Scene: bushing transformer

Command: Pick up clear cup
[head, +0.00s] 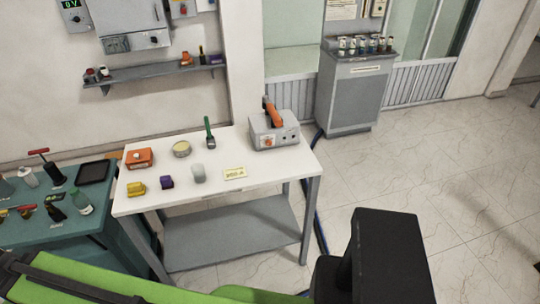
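The clear cup (199,173) stands upright on the white table (284,168), near the middle of its front half. It looks greyish and translucent, and appears empty. A small purple block (167,183) is to its left and a pale yellow label card (235,173) is to its right. My gripper is not clearly visible. Green and black parts at the bottom of the head view seem to be mine, and no fingertips show.
Behind the cup are an orange box (139,158), a round tin (182,149), a green-handled brush (209,131) and a grey device (274,131). A yellow object (136,188) sits at the left front. A teal bench (92,223) with tools adjoins left.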

